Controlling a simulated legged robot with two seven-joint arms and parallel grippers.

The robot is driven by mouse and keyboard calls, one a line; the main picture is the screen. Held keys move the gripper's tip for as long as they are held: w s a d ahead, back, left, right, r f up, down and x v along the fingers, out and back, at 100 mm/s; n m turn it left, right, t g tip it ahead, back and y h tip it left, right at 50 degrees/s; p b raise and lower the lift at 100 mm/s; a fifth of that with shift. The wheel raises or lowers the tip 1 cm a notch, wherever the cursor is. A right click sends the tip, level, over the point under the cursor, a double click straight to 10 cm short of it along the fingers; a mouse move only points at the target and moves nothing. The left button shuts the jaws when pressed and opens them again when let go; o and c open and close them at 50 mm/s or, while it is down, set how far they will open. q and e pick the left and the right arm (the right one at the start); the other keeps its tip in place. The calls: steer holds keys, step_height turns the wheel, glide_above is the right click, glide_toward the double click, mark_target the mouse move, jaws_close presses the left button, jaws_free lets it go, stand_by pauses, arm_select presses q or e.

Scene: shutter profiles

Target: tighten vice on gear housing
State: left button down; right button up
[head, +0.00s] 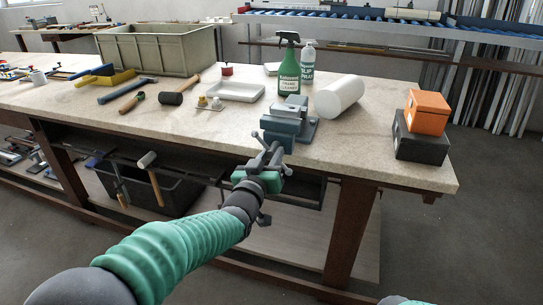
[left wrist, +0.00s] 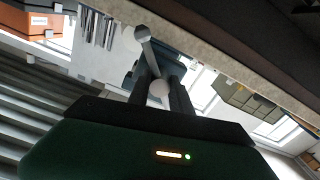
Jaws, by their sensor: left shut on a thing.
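The blue-grey vice (head: 281,128) stands at the front edge of the workbench. A lighter grey block (head: 292,106) sits at its jaws; I cannot tell whether this is the gear housing or part of the vice. My left gripper (head: 267,158) is in front of the vice, below the bench top, shut on the vice handle. In the left wrist view the handle (left wrist: 148,52) shows as a grey bar with a ball end, slanting up from between the dark fingers (left wrist: 163,92). Its other end is partly hidden by the fingers. My right gripper is out of view.
On the bench (head: 237,121) are a green spray bottle (head: 289,72), a white bottle (head: 307,65), a white cylinder (head: 339,97), and an orange box (head: 427,112) on a black box (head: 420,146). A white tray (head: 236,91), hammers and an olive crate (head: 157,50) stand further left.

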arm_select(q)
steer(key=shift+f+m, duration=0.25)
steer(key=shift+m, duration=0.05)
stand_by(0.5)
steer(key=m, duration=0.2)
steer(key=shift+m, duration=0.3)
steer(key=m+b, duration=0.1)
steer(key=m, duration=0.3)
steer(key=shift+f+m, duration=0.1)
steer(key=shift+m, duration=0.2)
stand_by(0.3)
steer(key=c, duration=1.5)
jaws_free()
steer(key=o, duration=0.3)
steer(key=shift+r, duration=0.2)
steer(key=shift+o, duration=0.2)
steer(key=p+v, duration=0.2)
steer(key=v, duration=1.5)
steer(key=shift+p, duration=0.35)
